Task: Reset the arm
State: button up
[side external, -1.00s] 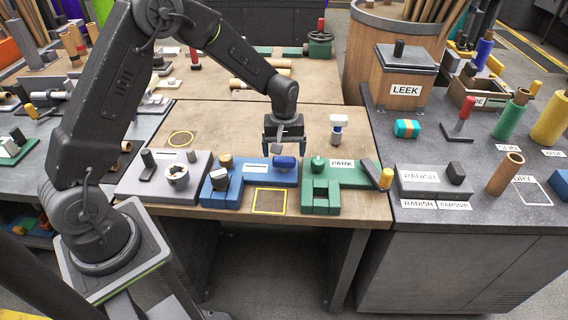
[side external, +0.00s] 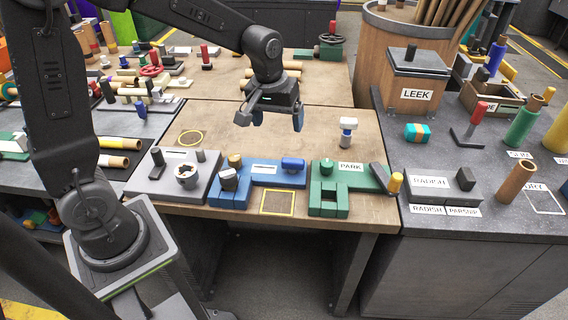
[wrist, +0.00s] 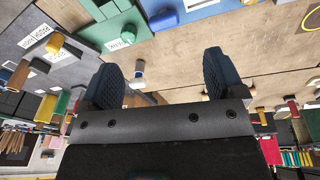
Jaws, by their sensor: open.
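My gripper (side external: 270,118) is raised above the back middle of the wooden bench, behind the blue fixture. In the wrist view its two dark blue padded fingers (wrist: 165,78) stand wide apart with nothing between them. The gripper is open and empty. My arm bends up and over from its base at the left.
The blue fixture (side external: 262,175), the green PARK fixture (side external: 345,180) and a grey fixture (side external: 165,187) line the front of the bench. A white-topped peg (side external: 347,132) stands right of my gripper. A LEEK bin (side external: 408,95) stands at the right. The bench middle is mostly clear.

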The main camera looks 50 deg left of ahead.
jog(key=s+d+r+m+t, duration=0.1)
jog(key=s+r+m, duration=0.2)
jog(key=s, duration=0.6)
jog(key=s+d+r+m+t, duration=0.2)
jog(key=s+r, duration=0.3)
jog(key=s, duration=0.4)
jog(key=shift+s+r+m+t, duration=0.15)
jog(key=shift+s+m+t, duration=0.15)
jog(key=shift+m, duration=0.4)
